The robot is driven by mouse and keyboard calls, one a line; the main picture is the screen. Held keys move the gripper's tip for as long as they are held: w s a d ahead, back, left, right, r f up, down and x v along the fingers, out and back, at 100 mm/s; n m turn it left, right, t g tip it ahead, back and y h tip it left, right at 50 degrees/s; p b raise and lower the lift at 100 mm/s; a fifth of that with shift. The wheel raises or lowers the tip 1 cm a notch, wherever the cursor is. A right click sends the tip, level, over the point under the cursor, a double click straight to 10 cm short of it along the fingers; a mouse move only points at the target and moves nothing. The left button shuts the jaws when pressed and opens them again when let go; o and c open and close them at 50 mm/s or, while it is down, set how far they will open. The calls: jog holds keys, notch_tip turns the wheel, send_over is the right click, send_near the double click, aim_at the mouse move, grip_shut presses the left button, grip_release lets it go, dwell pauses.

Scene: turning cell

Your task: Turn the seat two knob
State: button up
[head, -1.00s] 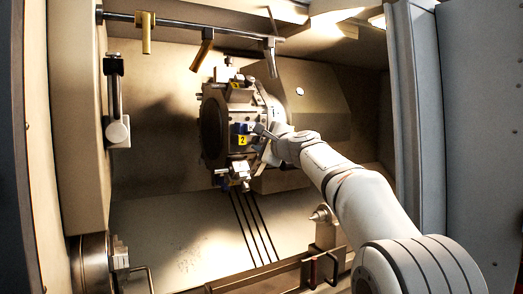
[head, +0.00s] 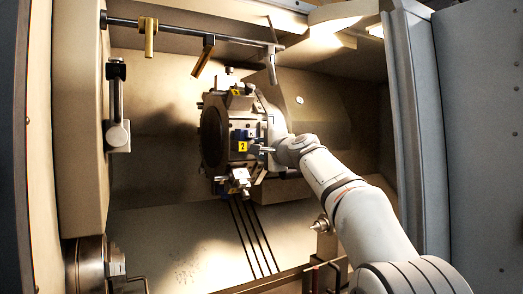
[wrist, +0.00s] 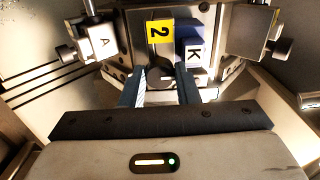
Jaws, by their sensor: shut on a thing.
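The turret (head: 213,130) is a dark, many-sided tool disc with a yellow label 2 (head: 243,147) on the side facing me. The label also shows in the wrist view (wrist: 159,31), beside a blue block with a white K plate (wrist: 195,53). My gripper (head: 265,150) is at the turret, just right of label 2. In the wrist view, its two fingers (wrist: 159,72) reach in below the label with a gap between them. They are shut on a part at seat two, which I take to be its knob; its shape is hard to make out.
A block marked A (wrist: 101,41) sits left in the wrist view, and another metal holder (wrist: 250,30) sits right. A rail (head: 190,34) with hanging levers crosses above the turret. The door edge (head: 425,120) stands close right of my arm. The slotted floor (head: 190,240) is clear.

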jog(key=o, duration=1)
jog(key=shift+c, duration=0.2)
jog(key=b+v, duration=0.3)
jog(key=v, duration=0.4)
jog(key=shift+s+d, duration=0.2)
jog(key=shift+s, duration=0.05)
